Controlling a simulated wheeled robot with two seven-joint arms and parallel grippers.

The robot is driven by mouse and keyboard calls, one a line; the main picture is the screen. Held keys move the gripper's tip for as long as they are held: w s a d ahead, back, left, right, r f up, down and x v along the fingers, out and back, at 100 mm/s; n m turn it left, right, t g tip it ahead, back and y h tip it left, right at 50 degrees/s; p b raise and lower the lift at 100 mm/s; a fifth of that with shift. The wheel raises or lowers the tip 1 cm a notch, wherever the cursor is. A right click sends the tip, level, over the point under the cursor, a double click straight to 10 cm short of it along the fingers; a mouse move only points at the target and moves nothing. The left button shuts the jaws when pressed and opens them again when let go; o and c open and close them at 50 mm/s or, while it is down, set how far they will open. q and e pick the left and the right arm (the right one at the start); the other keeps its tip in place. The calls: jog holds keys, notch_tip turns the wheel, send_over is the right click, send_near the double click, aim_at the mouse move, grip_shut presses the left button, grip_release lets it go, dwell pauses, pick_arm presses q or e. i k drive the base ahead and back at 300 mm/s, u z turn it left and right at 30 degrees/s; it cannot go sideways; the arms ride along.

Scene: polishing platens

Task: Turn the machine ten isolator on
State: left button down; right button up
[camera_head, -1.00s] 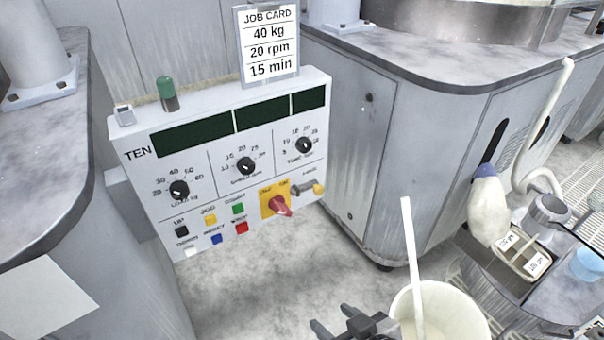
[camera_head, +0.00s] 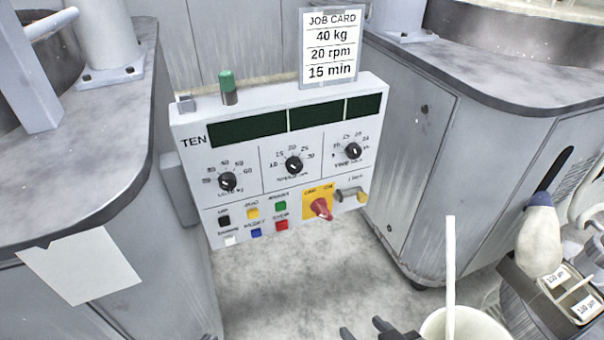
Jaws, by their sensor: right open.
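The machine ten control panel (camera_head: 190,143) is a white box marked TEN, facing me in the middle of the view. Its isolator (camera_head: 321,208) is a red rotary handle on a yellow plate at the panel's lower right. The handle sits tilted, and the small lettering on the plate is too blurred to read surely. My right gripper (camera_head: 364,332) shows only its dark fingertips at the bottom edge. They are apart and empty, well below and in front of the panel, not touching it. My left gripper is out of view.
Three black knobs, dark displays, coloured buttons and a hasp-like fitting (camera_head: 351,195) beside the isolator crowd the panel. A job card (camera_head: 331,48) stands on top. A white bucket (camera_head: 466,325) with a stick is at the lower right. Grey cabinets flank the panel.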

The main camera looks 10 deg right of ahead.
aim_at(318, 206)
jog(key=z, duration=1.1)
jog(key=k, duration=0.4)
jog(key=u, duration=2.85)
jog(key=i, duration=0.15)
jog(key=z, duration=1.95)
jog(key=i, duration=0.7)
jog(key=u, duration=0.05)
